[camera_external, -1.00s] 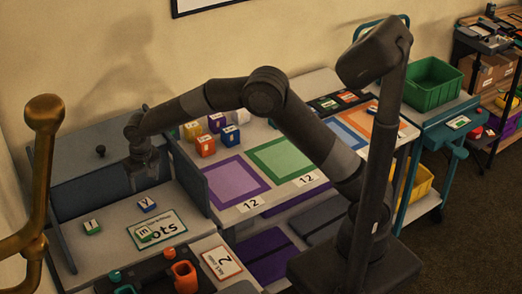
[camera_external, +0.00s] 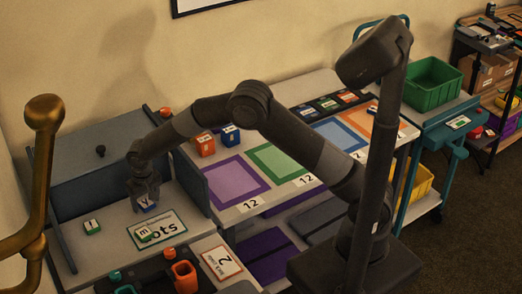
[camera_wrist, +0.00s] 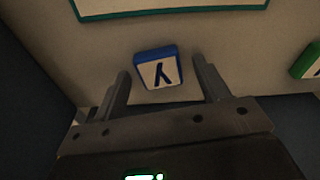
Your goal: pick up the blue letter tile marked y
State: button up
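The blue letter tile marked y (camera_wrist: 158,70) lies on the light tabletop, its white face with the letter turned up. In the wrist view it sits between and just beyond the tips of my gripper (camera_wrist: 163,84), whose two fingers are spread apart with nothing held. In the external view my gripper (camera_external: 145,200) is lowered over the tile (camera_external: 149,207), which is partly hidden by the fingers.
A blue-grey divider panel (camera_external: 192,184) stands to the right.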

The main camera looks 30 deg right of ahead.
jog(key=c, duration=1)
